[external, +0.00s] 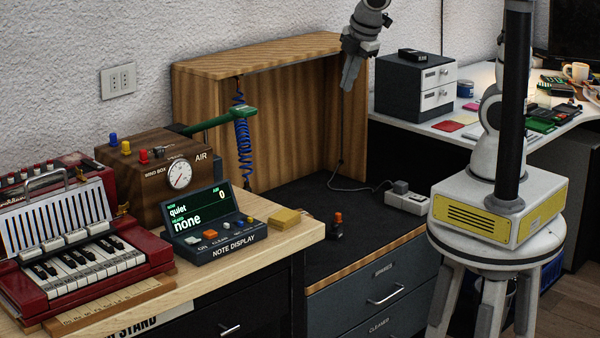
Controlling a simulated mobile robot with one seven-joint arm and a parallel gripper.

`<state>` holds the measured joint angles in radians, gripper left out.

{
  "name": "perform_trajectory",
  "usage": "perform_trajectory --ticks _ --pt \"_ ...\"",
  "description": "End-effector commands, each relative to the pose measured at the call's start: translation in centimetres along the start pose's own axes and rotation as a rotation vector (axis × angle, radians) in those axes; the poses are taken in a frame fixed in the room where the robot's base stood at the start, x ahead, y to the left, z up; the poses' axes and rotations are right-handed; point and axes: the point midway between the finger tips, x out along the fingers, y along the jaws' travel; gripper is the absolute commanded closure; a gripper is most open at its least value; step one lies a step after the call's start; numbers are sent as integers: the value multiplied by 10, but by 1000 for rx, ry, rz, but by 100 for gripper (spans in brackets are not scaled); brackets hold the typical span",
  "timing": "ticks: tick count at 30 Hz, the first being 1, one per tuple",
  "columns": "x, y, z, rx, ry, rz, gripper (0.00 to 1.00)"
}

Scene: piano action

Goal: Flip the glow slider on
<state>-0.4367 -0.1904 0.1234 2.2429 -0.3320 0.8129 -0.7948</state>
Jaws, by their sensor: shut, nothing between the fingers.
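I cannot make out anything labelled as the glow slider in the external view. A small dark device with an orange top (337,225) stands on the dark bench top. The note display (212,225) sits on the pale wooden bench, its screen reading "quiet" and "none", with small orange and white controls in front. My gripper (349,85) hangs in the air pointing down, in front of the right side of the wooden hutch. It is shut and empty, well above the bench and touching nothing.
The wooden air box (160,180) with a gauge and coloured knobs stands at left, behind a red accordion (75,245). A blue coiled hose (241,135) hangs from the hutch (200,110). A white power strip (408,198) lies at right. The dark bench top (300,200) is mostly clear.

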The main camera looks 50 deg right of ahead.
Motion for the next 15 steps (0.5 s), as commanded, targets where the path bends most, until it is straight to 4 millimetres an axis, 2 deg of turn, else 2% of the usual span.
perform_trajectory --ticks 1,8,15 --pt "14 -3 -20 -123 1 -5 100" --pt "56 -19 -100 -667 12 -2 100" --pt "97 -58 -184 -1200 38 16 100"
